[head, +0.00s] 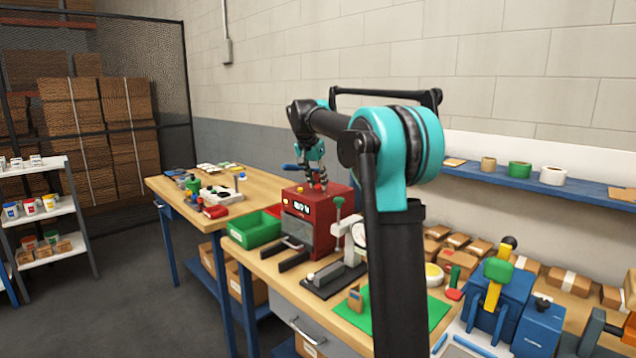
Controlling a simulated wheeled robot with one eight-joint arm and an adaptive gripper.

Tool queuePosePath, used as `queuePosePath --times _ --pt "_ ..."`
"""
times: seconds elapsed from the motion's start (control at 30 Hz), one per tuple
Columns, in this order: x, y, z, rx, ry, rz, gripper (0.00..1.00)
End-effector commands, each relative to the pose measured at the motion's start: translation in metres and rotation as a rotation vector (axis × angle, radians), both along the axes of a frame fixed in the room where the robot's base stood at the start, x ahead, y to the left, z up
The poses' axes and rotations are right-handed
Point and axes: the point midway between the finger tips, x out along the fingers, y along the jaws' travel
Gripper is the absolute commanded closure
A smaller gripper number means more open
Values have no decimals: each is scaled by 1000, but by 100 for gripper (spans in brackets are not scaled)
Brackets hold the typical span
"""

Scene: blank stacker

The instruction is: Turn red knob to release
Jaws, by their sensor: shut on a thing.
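A red machine (322,206) with a dark front panel and small display stands on the wooden workbench. My gripper (318,186) points down at the top of this machine, with its dark fingers close together. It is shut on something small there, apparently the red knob.
A green bin (256,229) stands left of the machine. A green mat (352,316), blue clamp fixtures (501,299) and several cartons lie further right. Floor at left is clear.

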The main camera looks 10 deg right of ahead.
Motion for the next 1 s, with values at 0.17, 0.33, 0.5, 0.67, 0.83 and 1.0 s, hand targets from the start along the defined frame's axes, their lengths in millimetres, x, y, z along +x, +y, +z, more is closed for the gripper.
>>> queuePosePath --times 0.17,0.33,0.5,0.67,0.83,1.0 --pt "2 2 0 -1 2 -166 100" --pt "3 3 0 0 1 -328 100" --pt "4 3 0 0 0 -490 100" --pt "6 4 0 0 1 -641 100" --pt "7 4 0 1 0 -789 100" --pt "7 4 0 0 1 -912 100"
